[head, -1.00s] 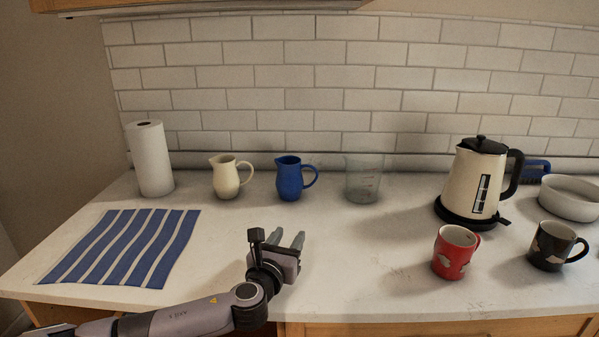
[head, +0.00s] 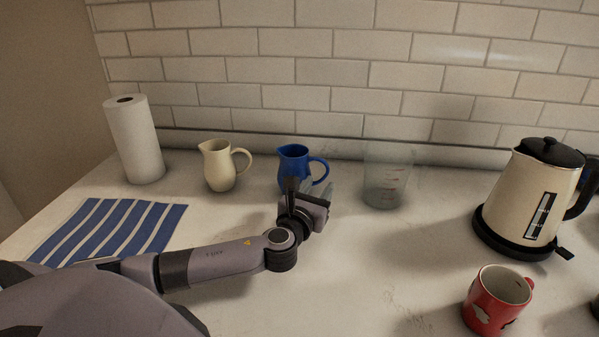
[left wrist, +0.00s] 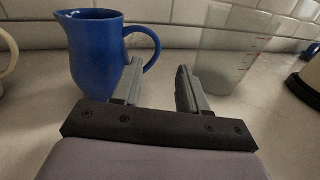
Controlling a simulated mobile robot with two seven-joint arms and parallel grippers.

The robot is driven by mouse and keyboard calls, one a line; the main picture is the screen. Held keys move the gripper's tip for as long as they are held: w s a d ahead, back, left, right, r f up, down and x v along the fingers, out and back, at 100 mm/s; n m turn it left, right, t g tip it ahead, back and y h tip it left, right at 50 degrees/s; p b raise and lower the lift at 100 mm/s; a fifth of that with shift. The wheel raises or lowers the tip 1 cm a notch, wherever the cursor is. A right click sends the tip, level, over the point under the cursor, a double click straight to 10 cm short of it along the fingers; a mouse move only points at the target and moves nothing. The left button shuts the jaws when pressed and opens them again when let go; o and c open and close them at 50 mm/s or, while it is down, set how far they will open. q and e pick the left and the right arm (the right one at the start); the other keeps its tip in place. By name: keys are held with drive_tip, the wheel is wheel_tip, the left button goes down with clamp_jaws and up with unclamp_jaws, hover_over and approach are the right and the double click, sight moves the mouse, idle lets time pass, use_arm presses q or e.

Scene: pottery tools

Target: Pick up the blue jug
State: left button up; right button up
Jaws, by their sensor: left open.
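The blue jug (head: 294,164) stands upright on the counter near the back wall, its handle to the right. In the left wrist view the jug (left wrist: 92,58) is left of centre, close ahead, with its handle just beyond the left finger. My left gripper (head: 314,190) is in front of the jug, slightly to its right, and partly covers its lower part in the head view. Its two fingers (left wrist: 159,75) are apart with nothing between them. Whether the left finger touches the handle I cannot tell. My right gripper is not in view.
A cream jug (head: 220,166) stands left of the blue jug, a clear measuring cup (head: 385,178) to its right. A paper towel roll (head: 134,140), striped cloth (head: 112,230), kettle (head: 530,195) and red mug (head: 497,299) are farther out. The counter's front middle is clear.

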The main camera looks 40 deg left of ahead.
sight(324, 176)
use_arm(q)
drive_tip(key=shift+a+p+x, duration=0.15)
drive_tip(key=shift+x, duration=1.35)
drive_tip(key=shift+a+p+x, duration=0.1)
drive_tip(key=shift+p+x, duration=0.05)
drive_tip(key=shift+x, duration=1.35)
drive_tip(key=shift+s+f, duration=0.1)
drive_tip(key=shift+f, duration=0.05)
clamp_jaws()
drive_tip(key=shift+r, duration=0.2)
